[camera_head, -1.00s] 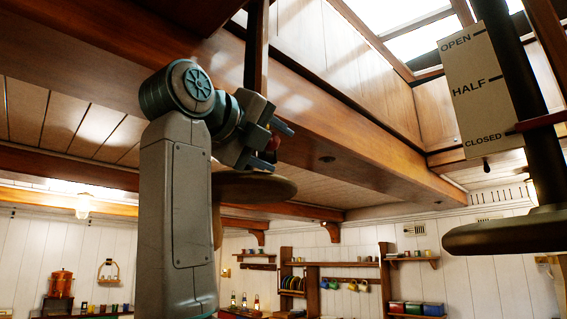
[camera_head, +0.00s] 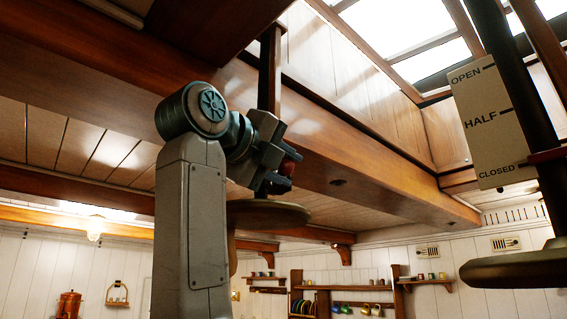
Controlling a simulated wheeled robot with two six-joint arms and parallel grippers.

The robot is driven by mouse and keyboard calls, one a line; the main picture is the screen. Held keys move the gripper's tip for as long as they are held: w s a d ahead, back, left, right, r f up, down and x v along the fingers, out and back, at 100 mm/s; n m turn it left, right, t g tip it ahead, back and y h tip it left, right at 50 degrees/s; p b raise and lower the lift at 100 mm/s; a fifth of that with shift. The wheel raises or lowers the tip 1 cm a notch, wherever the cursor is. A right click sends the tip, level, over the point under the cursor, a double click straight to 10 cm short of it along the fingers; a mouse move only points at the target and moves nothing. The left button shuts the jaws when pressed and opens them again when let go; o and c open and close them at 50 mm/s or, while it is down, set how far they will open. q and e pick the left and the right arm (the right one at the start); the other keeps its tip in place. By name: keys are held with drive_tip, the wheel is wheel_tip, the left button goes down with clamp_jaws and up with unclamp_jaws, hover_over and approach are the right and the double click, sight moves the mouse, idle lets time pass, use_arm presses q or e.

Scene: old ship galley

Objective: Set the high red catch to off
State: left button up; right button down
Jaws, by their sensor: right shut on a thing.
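The arm of that gripper rises from below, with the gripper pointing to the right. Markings that would tell the catch's setting cannot be seen. My left gripper is not in view.
A round wooden disc (camera_head: 262,214) is close under the gripper. A dark post (camera_head: 270,75) hangs behind it. At the right, a board marked OPEN, HALF and CLOSED (camera_head: 492,125) stands beside a dark pole with a wide disc (camera_head: 520,270). Shelves (camera_head: 345,287) line the far wall.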

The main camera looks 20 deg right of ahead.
drive_tip(key=r+n+p, duration=0.2)
drive_tip(key=n+p, duration=0.1)
drive_tip(key=shift+w+g+y, duration=0.3)
drive_tip(key=shift+w+a+r+n+p, duration=0.1)
drive_tip(key=shift+w+r+n+p, duration=0.15)
drive_tip(key=shift+n+p, duration=0.4)
drive_tip(key=shift+w+a+r+n+p, duration=0.1)
drive_tip(key=shift+r+n+p, duration=0.25)
drive_tip(key=shift+n, duration=0.4)
drive_tip(key=shift+g, duration=0.3)
drive_tip(key=shift+f, duration=0.1)
drive_tip(key=c, duration=1.1)
unclamp_jaws()
drive_tip(key=shift+c, duration=0.2)
drive_tip(key=shift+o, duration=0.4)
drive_tip(key=shift+w+d, duration=0.3)
drive_tip(key=shift+w, duration=0.05)
